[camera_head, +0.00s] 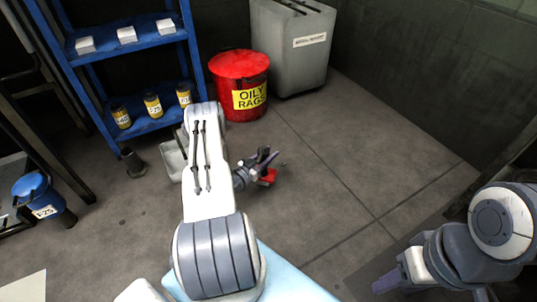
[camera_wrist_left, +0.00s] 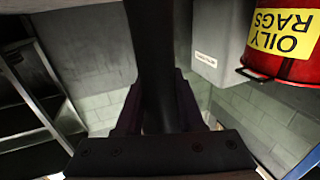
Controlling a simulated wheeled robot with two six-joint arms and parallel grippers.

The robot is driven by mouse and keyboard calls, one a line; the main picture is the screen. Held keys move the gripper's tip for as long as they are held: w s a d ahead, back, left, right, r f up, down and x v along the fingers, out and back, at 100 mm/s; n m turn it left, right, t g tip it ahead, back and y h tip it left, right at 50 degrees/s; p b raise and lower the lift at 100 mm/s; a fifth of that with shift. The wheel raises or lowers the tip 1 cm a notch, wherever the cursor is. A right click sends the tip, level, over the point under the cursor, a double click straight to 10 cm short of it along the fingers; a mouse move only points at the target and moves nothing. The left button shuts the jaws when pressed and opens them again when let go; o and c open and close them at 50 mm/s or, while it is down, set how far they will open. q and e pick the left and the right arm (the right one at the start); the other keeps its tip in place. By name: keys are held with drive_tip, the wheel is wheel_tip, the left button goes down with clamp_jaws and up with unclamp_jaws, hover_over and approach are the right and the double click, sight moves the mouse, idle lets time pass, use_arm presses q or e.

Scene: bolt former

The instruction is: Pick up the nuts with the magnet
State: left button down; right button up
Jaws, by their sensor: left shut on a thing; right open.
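My left gripper (camera_head: 262,160) is out over the floor in the middle of the head view. In the left wrist view my left gripper (camera_wrist_left: 158,108) is shut on a dark, straight bar (camera_wrist_left: 155,55), which looks like the handle of the magnet. In the head view a small red piece (camera_head: 267,177) shows just below the left gripper; it may be part of the held tool. My right gripper (camera_head: 387,285) is at the lower right, open and apart from anything. I cannot make out any nuts in either view.
A red OILY RAGS bin (camera_head: 236,72) and a grey cabinet (camera_head: 285,55) stand at the back. A blue shelf (camera_head: 75,45) holds tins. A pale tray (camera_head: 172,160), partly behind my arm, and a blue-lidded can (camera_head: 38,195) are left. The right-hand floor is clear.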

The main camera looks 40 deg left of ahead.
wheel_tip(320, 180, up, 7)
drive_tip(key=p, duration=0.6)
idle(0.5)
idle(0.4)
